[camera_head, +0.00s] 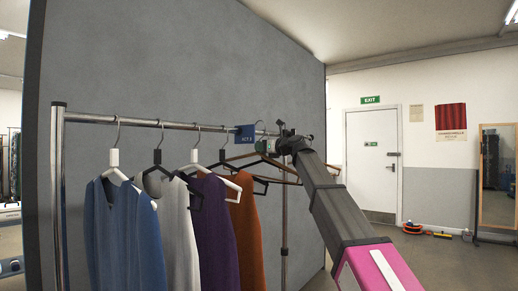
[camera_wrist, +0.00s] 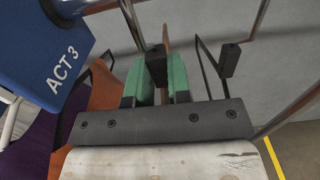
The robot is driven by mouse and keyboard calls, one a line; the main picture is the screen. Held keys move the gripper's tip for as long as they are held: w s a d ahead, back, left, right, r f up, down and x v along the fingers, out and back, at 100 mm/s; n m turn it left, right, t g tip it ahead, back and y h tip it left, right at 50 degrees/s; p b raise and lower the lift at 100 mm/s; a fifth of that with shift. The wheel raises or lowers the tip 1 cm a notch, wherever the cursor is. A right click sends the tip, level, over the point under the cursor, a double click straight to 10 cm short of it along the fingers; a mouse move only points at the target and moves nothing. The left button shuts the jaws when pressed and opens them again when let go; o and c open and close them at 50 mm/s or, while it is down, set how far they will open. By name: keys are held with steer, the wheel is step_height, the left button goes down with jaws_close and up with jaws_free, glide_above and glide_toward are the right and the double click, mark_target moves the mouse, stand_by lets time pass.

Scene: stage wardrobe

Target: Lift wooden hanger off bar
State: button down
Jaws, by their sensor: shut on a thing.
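The brown wooden hanger (camera_head: 281,166) is bare and hangs near the right end of the visible bar (camera_head: 185,124) in the head view. My gripper (camera_head: 268,146) is at its neck, below the bar. In the wrist view my gripper (camera_wrist: 158,78) has its green fingers closed around a dark neck block, with a thin hook rising from it and a brown strip of the wooden hanger (camera_wrist: 165,38) behind. The hook reaches bar height in the head view. Whether it still touches the bar is unclear.
Blue (camera_head: 122,235), grey, purple and orange (camera_head: 247,235) garments hang to the left. A blue ACT 3 sign (camera_head: 245,134) sits close left of my gripper. A black hanger (camera_wrist: 228,62) is close on the right in the wrist view. A grey partition (camera_head: 180,55) stands behind.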

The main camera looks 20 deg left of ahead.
steer(key=shift+v, duration=1.85)
steer(key=shift+s+d, duration=0.1)
steer(key=v, duration=4.7)
steer(key=shift+s+d, duration=0.25)
steer(key=shift+d, duration=0.1)
steer(key=shift+f, duration=0.15)
